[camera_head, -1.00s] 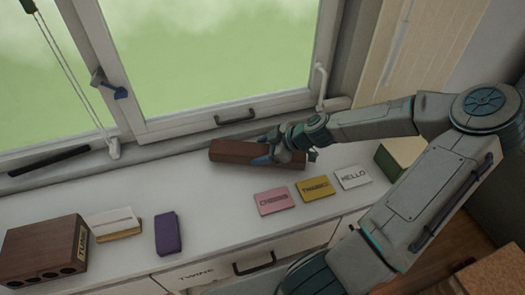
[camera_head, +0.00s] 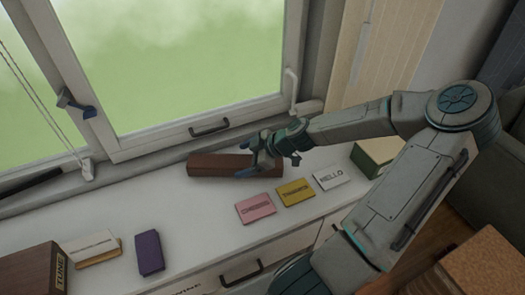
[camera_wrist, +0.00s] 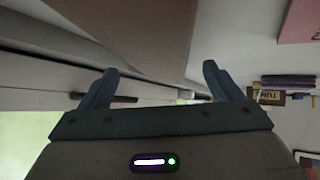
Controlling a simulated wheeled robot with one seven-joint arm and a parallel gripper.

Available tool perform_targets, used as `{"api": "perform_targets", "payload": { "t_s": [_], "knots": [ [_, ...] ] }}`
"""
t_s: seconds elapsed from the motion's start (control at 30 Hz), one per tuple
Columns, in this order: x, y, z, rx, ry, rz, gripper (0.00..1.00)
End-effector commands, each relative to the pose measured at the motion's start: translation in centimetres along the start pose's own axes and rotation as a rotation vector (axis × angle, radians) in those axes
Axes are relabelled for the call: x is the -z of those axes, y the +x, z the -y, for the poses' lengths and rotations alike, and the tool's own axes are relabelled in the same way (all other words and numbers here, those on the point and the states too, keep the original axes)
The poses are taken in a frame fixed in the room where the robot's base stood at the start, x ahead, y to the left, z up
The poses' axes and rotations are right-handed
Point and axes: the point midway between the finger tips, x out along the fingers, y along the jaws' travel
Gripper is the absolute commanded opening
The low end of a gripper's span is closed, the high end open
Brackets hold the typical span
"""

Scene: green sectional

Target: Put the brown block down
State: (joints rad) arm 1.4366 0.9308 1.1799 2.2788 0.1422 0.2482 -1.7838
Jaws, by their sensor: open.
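The brown block (camera_head: 215,165) lies flat on the white counter (camera_head: 110,212), long side along the window. My gripper (camera_head: 269,164) is at the block's right end in the head view, with a blue finger on the near side. Its jaws are open. In the wrist view the block's brown surface (camera_wrist: 145,35) fills the upper middle, and the spread fingertips (camera_wrist: 160,77) have a wide gap between them. Whether a finger still touches the block cannot be told.
Pink (camera_head: 255,208), yellow (camera_head: 296,192) and white (camera_head: 332,177) cards lie in front of the block. A green-sided box (camera_head: 374,156) is at right. The window frame (camera_head: 150,140) rises behind.

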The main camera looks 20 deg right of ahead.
Motion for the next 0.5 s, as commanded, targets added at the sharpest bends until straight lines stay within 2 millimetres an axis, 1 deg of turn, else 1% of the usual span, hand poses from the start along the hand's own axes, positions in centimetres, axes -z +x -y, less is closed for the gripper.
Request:
{"api": "perform_targets", "payload": {
  "t_s": [0.03,0.2,0.5],
  "knots": [
    [-0.1,-0.8,-0.1,-0.004,0.000,0.002,0.85],
    [-0.1,-3.5,-0.1,-0.005,0.000,0.002,0.85],
    [-0.1,-7.7,0.0,-0.003,0.000,0.002,0.85]
  ]
}}
